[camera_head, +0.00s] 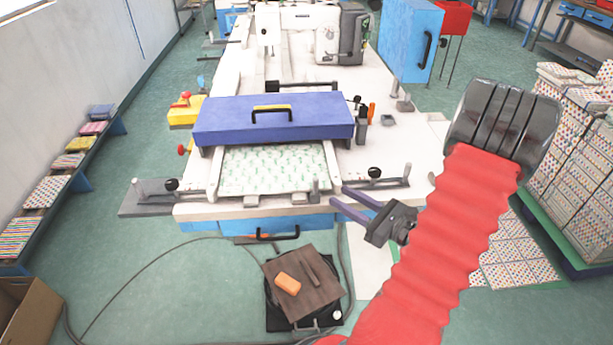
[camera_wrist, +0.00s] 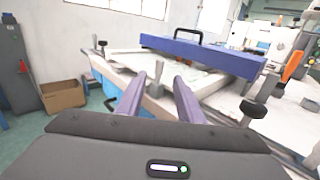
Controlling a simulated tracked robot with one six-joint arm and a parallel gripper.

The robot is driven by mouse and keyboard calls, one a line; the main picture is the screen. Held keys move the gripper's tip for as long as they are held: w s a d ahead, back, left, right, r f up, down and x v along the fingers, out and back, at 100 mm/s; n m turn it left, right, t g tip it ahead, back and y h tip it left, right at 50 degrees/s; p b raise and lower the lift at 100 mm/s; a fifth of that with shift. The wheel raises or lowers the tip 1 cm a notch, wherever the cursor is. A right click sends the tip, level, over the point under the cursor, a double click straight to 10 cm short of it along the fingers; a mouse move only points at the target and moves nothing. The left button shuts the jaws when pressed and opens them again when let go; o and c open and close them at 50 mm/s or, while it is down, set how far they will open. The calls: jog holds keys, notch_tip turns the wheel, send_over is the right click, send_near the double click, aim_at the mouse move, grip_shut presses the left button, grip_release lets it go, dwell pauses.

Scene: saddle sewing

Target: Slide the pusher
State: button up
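My gripper (camera_head: 340,196) has two purple fingers spread apart. It hangs at the front right edge of the white sewing table (camera_head: 240,211), pointing left, with nothing held. A small grey upright post (camera_head: 314,188) stands on the table just left of the fingertips. In the wrist view this post (camera_wrist: 157,73) shows between the two fingers, apparently beyond their tips. A rod with a black knob (camera_head: 375,172) and a grey upright end piece (camera_head: 407,171) lies right of the fingers. I cannot tell for sure which of these parts is the pusher.
A purple cover (camera_head: 225,122) with a black and yellow handle spans the table above a patterned white cloth (camera_head: 270,170). A similar knob (camera_head: 171,184) and rod sit at the left. A stool (camera_head: 275,322) with an orange block (camera_head: 287,284) stands in front. Patterned stacks (camera_head: 560,150) stand at right.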

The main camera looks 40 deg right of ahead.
aim_at(316, 190)
jog(key=shift+w, duration=0.1)
jog(key=w+a, duration=0.1)
jog(key=w, duration=0.8)
jog(key=w+a, duration=0.1)
jog(key=w, duration=0.3)
jog(key=shift+w+a, duration=0.2)
jog(key=shift+a, duration=0.1)
jog(key=shift+c, duration=0.4)
grip_shut()
